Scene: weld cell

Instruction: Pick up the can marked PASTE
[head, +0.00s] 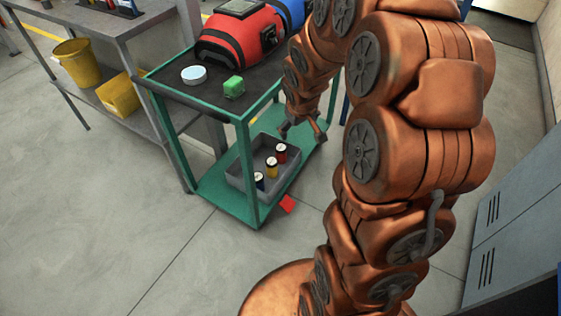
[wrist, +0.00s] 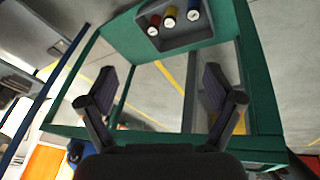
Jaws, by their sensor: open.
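Three cans stand upright in a grey bin (head: 238,180) on the cart's lower shelf: a red can (head: 281,153), a yellow can (head: 272,168) and a dark blue can (head: 259,181). In the wrist view the red can (wrist: 154,26), yellow can (wrist: 169,17) and blue can (wrist: 193,10) show near the top edge. Their markings are too small to read, so I cannot tell which says PASTE. My gripper (head: 303,133) is open and empty, beside the cart and apart from the cans. The gripper (wrist: 158,85) spreads wide in the wrist view.
The green cart's upper shelf (head: 210,93) lies above the bin. It bears a red bag (head: 240,38), a green block (head: 234,87) and a pale round thing (head: 194,75). A red piece (head: 287,204) lies by the cart. A workbench with yellow bins stands left, grey lockers (head: 515,225) right.

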